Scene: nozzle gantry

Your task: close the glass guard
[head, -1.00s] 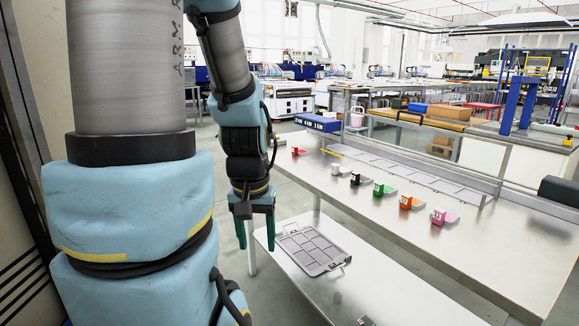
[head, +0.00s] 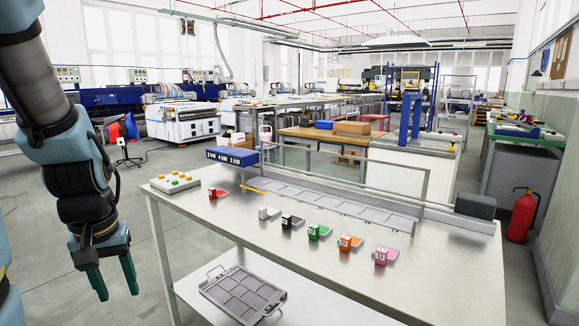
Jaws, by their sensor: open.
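The glass guard (head: 426,186) appears as a thin metal frame with a clear pane, standing up along the back of the steel table (head: 250,225). A row of flat grey trays (head: 340,203) lies in front of it. My gripper (head: 118,290) hangs at the lower left, pointing down, with its two green fingers apart and nothing between them. It is to the left of the table, well away from the guard.
Several small coloured blocks, including a pink one (head: 383,256), stand in a row on the table. A button box (head: 175,184) sits at its left end. A grey tray (head: 242,294) lies on the lower shelf. Open floor lies to the left.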

